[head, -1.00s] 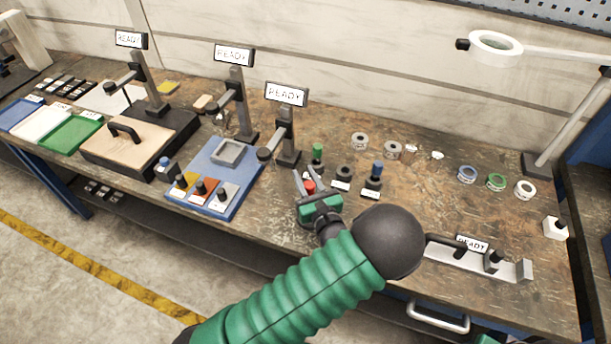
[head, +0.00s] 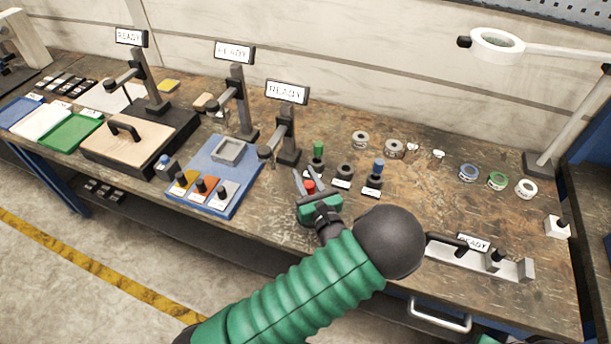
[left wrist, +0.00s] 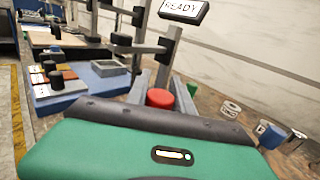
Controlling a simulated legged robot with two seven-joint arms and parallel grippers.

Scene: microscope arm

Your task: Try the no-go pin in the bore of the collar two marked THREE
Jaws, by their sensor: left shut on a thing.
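My left gripper (head: 310,183) is shut on a red-topped pin (head: 309,187), at the front of the row of gauge holders. The red top also shows between the fingers in the left wrist view (left wrist: 160,98). The pin's lower end is hidden, so I cannot tell whether it is clear of its holder. Two grey ring collars, one at the left (head: 360,140) and one at the right (head: 394,149), lie behind the holders. Blue (head: 468,173), green (head: 497,181) and white (head: 526,188) rings lie farther right. Their markings are too small to read.
A green-topped pin (head: 318,150) and a blue-topped pin (head: 378,167) stand near an empty-looking black holder (head: 344,172). A post with a READY sign (head: 287,92) stands close behind my left gripper. A blue tray (head: 232,190) is left.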

